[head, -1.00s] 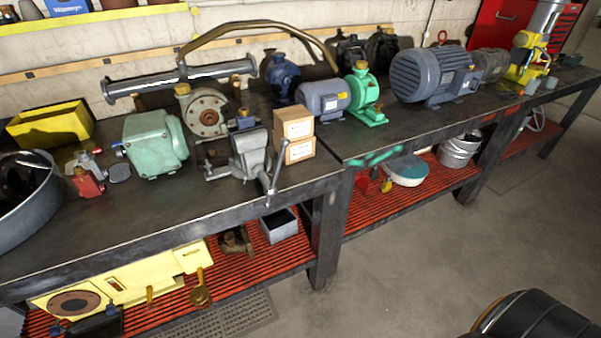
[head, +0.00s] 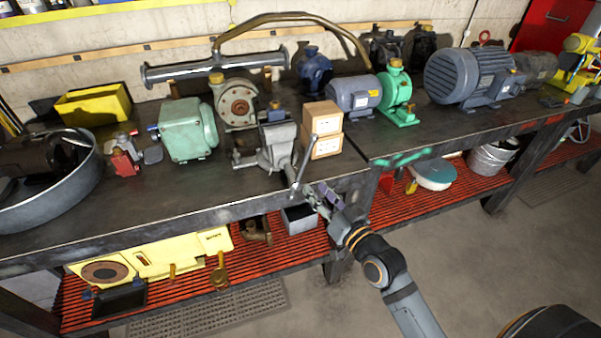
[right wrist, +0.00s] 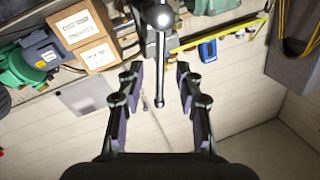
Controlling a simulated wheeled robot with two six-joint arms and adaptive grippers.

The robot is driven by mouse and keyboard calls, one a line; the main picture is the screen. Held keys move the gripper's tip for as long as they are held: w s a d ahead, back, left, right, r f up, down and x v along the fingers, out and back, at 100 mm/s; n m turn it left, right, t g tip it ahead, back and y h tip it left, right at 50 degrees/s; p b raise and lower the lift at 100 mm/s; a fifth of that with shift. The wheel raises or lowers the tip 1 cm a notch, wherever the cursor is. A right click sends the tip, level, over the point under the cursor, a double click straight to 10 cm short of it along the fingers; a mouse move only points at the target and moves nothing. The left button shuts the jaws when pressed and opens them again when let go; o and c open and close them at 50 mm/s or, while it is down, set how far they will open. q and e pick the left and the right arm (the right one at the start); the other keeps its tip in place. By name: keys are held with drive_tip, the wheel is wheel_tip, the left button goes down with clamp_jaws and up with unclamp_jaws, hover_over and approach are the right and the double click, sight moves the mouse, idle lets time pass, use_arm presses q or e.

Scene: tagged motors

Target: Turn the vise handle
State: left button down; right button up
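The grey vise (head: 278,147) stands at the front edge of the workbench (head: 200,198). Its thin metal handle (head: 303,168) hangs at a slant on the vise's front. My right gripper (head: 322,196) is just in front of the bench edge, close to the handle's lower end. In the right wrist view, my right gripper (right wrist: 157,72) is open, with its fingers spread to either side. The handle (right wrist: 160,78) lies in the gap between them, apart from both. Its ball end shows there. My left gripper is not in view.
Two stacked cardboard boxes (head: 322,131) stand right of the vise, and a green motor (head: 187,131) stands left of it. The bench edge and the red slatted lower shelf (head: 275,262) are near my right arm. The floor in front is clear.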

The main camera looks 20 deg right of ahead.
sight(300, 172)
drive_tip(key=x, duration=0.9)
drive_tip(key=shift+a, duration=0.1)
clamp_jaws()
